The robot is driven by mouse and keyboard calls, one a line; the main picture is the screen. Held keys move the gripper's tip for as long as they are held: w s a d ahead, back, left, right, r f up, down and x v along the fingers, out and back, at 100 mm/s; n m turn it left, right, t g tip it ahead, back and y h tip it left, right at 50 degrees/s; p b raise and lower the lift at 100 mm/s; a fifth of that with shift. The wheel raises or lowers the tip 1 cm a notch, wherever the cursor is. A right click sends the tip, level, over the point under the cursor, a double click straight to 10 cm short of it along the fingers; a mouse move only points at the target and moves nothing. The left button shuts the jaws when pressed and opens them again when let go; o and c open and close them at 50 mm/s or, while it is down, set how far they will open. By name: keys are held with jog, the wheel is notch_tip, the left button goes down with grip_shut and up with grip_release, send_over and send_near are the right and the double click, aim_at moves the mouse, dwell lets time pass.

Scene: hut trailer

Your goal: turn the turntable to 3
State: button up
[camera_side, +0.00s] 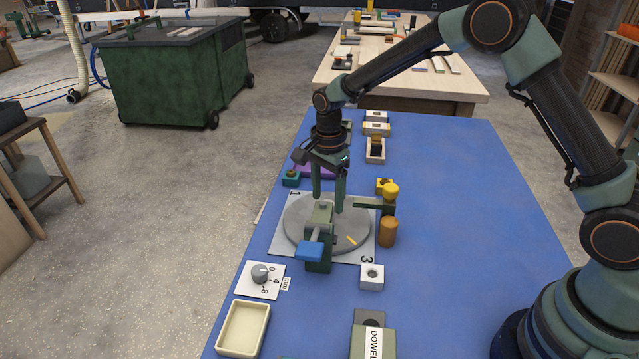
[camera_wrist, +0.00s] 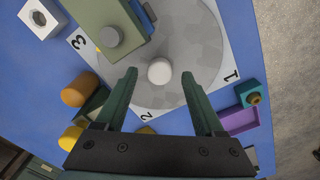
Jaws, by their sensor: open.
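The turntable (camera_side: 298,232) is a grey disc on a pale square plate; it also shows in the wrist view (camera_wrist: 195,45). The plate bears 1 (camera_wrist: 231,75), 2 (camera_wrist: 147,115) and 3 (camera_wrist: 80,43) at its corners. A yellow mark (camera_side: 351,241) on the disc lies toward the 3 in the side view. A green fixture with a blue handle (camera_side: 310,250) stands over the disc's near part. My gripper (camera_side: 328,205) is open and points down over the disc. In the wrist view a pale round peg (camera_wrist: 159,71) shows between its fingertips; contact cannot be told.
Close right of the disc are an orange cylinder (camera_side: 388,232) and a green block with a yellow knob (camera_side: 391,191). A white block (camera_side: 372,277), dial (camera_side: 260,272), cream tray (camera_side: 243,328) and DOWEL box (camera_side: 373,335) lie nearer. The blue table (camera_side: 470,230) is clear at right.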

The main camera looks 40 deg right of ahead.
notch_tip(320, 180, up, 11)
dwell(0.4)
jog(key=shift+r, duration=0.15)
jog(key=s+d+r+n+t, duration=0.3)
jog(key=s+d+r+n, duration=0.1)
jog(key=s+r+n, duration=0.45)
jog(key=s+d+n+t, duration=0.2)
jog(key=s+d+n, duration=0.1)
jog(key=s+n, duration=0.5)
jog(key=s, duration=0.3)
jog(key=shift+f+t, duration=0.25)
jog(key=shift+t, duration=0.05)
